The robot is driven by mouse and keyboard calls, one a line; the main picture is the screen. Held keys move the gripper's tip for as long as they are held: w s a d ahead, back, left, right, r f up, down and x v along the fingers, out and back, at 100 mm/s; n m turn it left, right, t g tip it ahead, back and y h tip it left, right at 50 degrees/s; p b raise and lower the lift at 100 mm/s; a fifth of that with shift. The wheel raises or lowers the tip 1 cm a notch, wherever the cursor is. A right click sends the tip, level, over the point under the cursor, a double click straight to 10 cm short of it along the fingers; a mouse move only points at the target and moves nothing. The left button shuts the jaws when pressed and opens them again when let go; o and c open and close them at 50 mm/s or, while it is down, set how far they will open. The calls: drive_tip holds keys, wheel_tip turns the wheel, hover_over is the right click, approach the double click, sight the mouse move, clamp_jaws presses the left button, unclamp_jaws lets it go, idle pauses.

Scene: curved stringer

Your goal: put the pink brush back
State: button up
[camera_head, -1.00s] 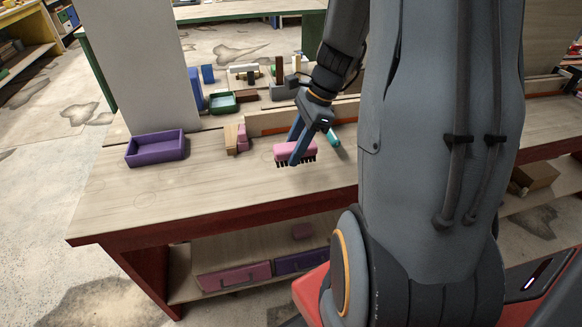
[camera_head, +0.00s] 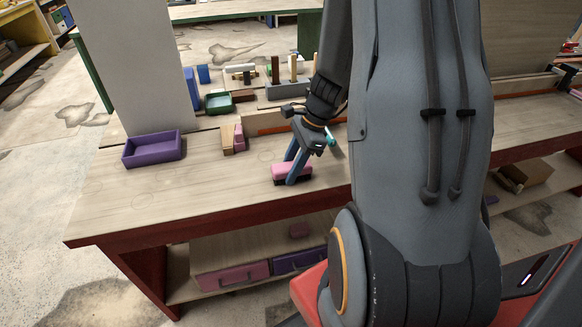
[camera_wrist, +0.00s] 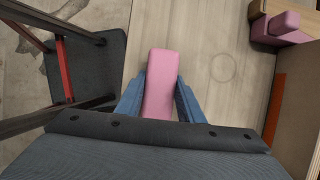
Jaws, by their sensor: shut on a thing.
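The pink brush (camera_head: 281,170), a pink block with dark bristles underneath, is between the blue fingers of my gripper (camera_head: 291,172). My gripper is shut on it, across its sides. The brush is low over the bench top (camera_head: 190,195), near the front edge; I cannot tell whether the bristles touch the wood. In the wrist view the brush (camera_wrist: 161,84) points away from my gripper (camera_wrist: 160,95), with a finger on each side. The bristles are hidden there.
A purple tray (camera_head: 153,159) is at the bench's left. A pink and tan block pair (camera_head: 233,139) stands further back. A teal-handled thing (camera_head: 331,139) lies partly behind my gripper. A green tray (camera_head: 218,105) and a grey rack (camera_head: 285,91) with upright blocks are behind the low divider.

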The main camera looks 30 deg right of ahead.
drive_tip(key=o, duration=1.1)
drive_tip(key=b+v, duration=0.1)
drive_tip(key=v, duration=1.1)
drive_tip(key=shift+a, duration=0.1)
drive_tip(key=s+a+f+n+h, duration=0.1)
drive_tip(key=s+a+n+h, duration=0.1)
drive_tip(key=a+n, duration=0.6)
drive_tip(key=s+a+f+n+h, duration=0.1)
drive_tip(key=s+a+n, duration=0.3)
drive_tip(key=a+n, duration=0.4)
drive_tip(key=n+h, duration=0.1)
drive_tip(key=n, duration=0.4)
drive_tip(key=shift+s+a+f, duration=0.2)
drive_tip(key=shift+s+a, duration=0.05)
drive_tip(key=shift+a, duration=0.15)
